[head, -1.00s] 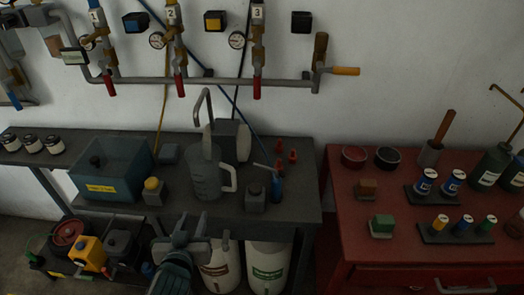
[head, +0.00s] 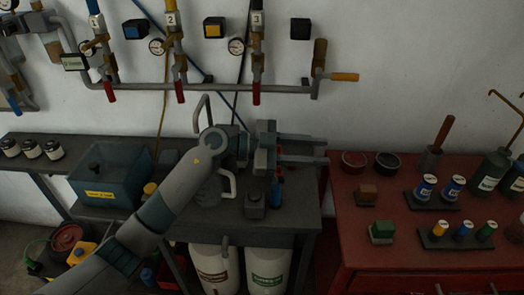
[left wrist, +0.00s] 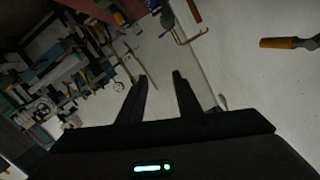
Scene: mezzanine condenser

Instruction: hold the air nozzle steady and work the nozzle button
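The air nozzle (head: 277,192) is a small blue tool standing on the dark bench, right of the grey block (head: 255,202). My left gripper covers its upper part, and I cannot make out its button. My left gripper (head: 322,150) is above the bench's right part, fingers pointing right. Its fingers are apart with nothing between them. In the left wrist view the two fingers (left wrist: 160,80) are also apart, with blank wall beyond. I cannot tell how far above the nozzle the gripper is. My right gripper is in neither view.
A pipe with red-handled valves (head: 180,85) runs along the wall above. A clear jug (head: 209,188) stands partly behind my left arm. A blue-grey tank (head: 110,178) is at left. A red bench (head: 345,215) with cans and bottles is at right.

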